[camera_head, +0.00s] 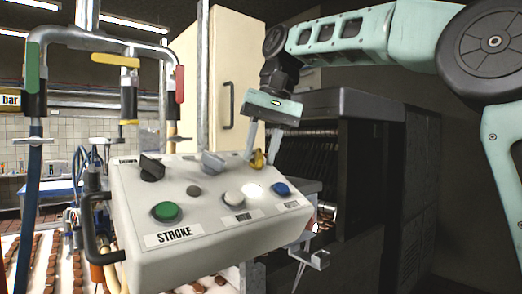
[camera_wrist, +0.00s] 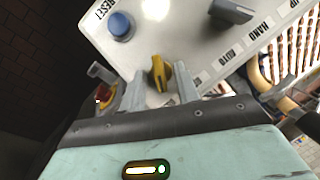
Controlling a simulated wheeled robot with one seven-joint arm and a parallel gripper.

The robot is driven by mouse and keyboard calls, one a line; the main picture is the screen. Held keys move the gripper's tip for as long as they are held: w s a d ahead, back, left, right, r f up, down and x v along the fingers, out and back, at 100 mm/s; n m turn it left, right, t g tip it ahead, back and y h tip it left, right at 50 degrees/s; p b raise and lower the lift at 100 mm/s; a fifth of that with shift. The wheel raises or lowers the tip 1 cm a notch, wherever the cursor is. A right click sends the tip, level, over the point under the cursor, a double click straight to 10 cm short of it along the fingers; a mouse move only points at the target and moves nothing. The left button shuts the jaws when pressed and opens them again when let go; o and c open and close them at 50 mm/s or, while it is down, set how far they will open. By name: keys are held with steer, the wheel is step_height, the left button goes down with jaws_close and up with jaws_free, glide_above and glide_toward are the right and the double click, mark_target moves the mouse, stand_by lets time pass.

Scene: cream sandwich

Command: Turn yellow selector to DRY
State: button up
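The yellow selector (camera_head: 257,159) is a small knob at the far right of the top row on the white control box (camera_head: 150,214). In the wrist view the yellow selector (camera_wrist: 159,74) stands between my two fingers, near their tips. My gripper (camera_head: 262,150) reaches down to it from above. In the wrist view my gripper (camera_wrist: 160,90) is open, with gaps showing between each finger and the knob. The label DRY is not readable in either view.
The box also carries a black selector (camera_head: 152,167), a grey selector (camera_head: 213,162), a green button (camera_head: 166,211), white buttons (camera_head: 252,191) and a blue button (camera_head: 281,189). A dark machine (camera_head: 350,150) stands close behind on the right. Pipes with coloured handles rise at left.

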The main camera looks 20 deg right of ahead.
steer(key=c, duration=0.6)
steer(key=shift+c, duration=0.2)
steer(key=shift+a+r+n+h+p, duration=0.15)
steer(key=shift+n+h+p, duration=0.25)
steer(key=shift+n+p, duration=0.55)
steer(key=n+h+p, duration=0.1)
steer(key=n+p, duration=0.1)
steer(key=n, duration=0.1)
steer(key=shift+a+h, duration=0.15)
steer(key=shift+h, duration=0.15)
steer(key=n+h+p, duration=0.1)
steer(key=n, duration=0.2)
steer(key=shift+s+a+t, duration=0.1)
steer(key=shift+t, duration=0.2)
steer(key=shift+a+n+t+h+p, duration=0.1)
steer(key=shift+n+t+h+p, duration=0.4)
steer(key=shift+n, duration=0.85)
steer(key=shift+h, duration=0.3)
